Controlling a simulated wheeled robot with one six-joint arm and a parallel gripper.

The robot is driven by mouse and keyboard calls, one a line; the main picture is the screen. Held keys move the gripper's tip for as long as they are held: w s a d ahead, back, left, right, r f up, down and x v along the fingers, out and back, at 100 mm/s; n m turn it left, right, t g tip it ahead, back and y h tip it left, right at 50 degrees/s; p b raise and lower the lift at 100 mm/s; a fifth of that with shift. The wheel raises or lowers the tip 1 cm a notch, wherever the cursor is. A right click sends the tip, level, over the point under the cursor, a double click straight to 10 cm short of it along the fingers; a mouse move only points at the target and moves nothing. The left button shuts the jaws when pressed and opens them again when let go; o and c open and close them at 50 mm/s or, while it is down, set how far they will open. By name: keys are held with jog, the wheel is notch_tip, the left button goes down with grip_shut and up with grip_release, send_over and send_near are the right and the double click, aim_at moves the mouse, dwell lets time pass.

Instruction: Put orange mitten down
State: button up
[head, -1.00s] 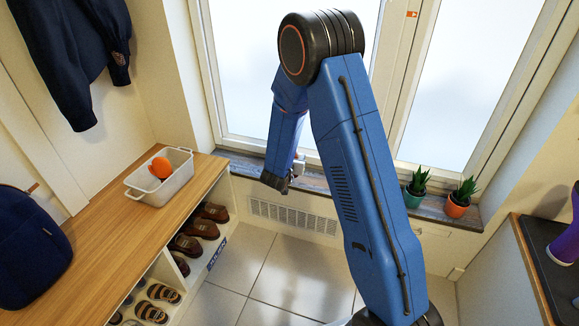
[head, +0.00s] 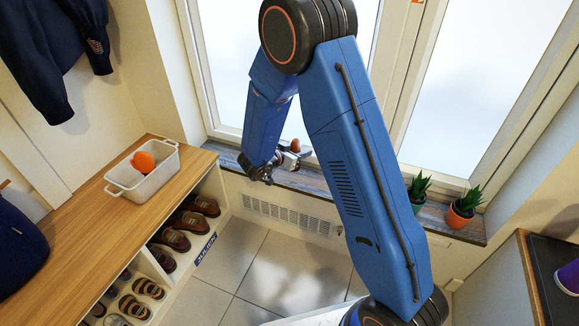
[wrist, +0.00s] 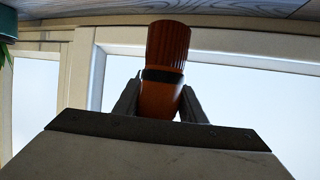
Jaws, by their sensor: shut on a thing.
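My gripper (head: 300,153) is in front of the window, just above the wooden sill (head: 318,187) in the head view. In the head view the mitten (head: 296,145) shows only as a small reddish-brown bit at the jaws. In the wrist view, which looks upside down, a grey wooden surface (wrist: 210,8) runs along the top edge, apart from the cuff.
A white basket (head: 150,186) with a rounded orange thing (head: 143,161) in it stands on the wooden bench top (head: 85,235). Shoes (head: 190,222) fill the cubbies below. Two potted plants (head: 460,213) stand on the sill's right part. The bench between basket and backpack (head: 18,250) is clear.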

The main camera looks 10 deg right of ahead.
jog(key=shift+f, duration=3.8)
jog(key=o, duration=1.1)
jog(key=shift+f, duration=0.1)
jog(key=shift+c, duration=0.2)
jog(key=shift+s+a+r, duration=0.1)
jog(key=shift+a+r, duration=0.15)
jog(key=v, duration=1.1)
jog(key=shift+s+a, duration=0.15)
jog(key=shift+s, duration=0.05)
jog(key=shift+a, duration=0.1)
